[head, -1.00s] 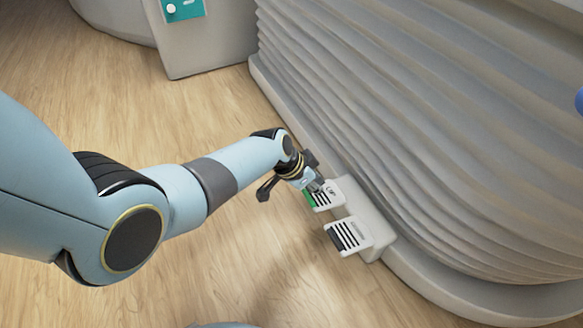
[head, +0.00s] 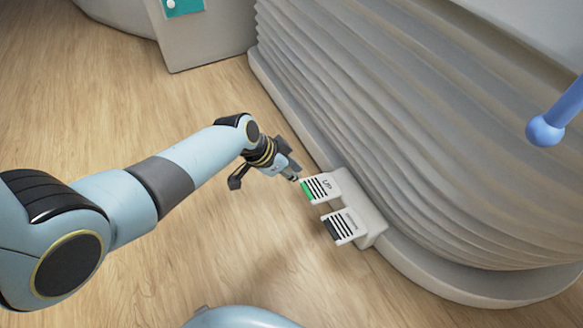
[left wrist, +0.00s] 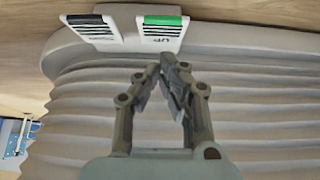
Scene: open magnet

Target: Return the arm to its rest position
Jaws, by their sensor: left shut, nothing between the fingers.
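My left arm comes in from the left in the head view, and its gripper (head: 293,174) is shut and empty just left of the foot pedals. In the left wrist view the fingertips (left wrist: 168,68) meet with nothing between them. The green-marked UP pedal (head: 320,187) is close beside the fingertips, with its face now clear. It also shows in the left wrist view (left wrist: 161,32). The dark-marked pedal (head: 343,226) sits in front of it, and also shows in the left wrist view (left wrist: 95,30). My right gripper is not in view.
The pedals project from the base of a grey pleated column (head: 400,130). A grey cabinet with a teal panel (head: 184,7) stands at the back. A blue rounded knob on a rod (head: 545,130) is at the right. Wooden floor (head: 250,270) around the arm is open.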

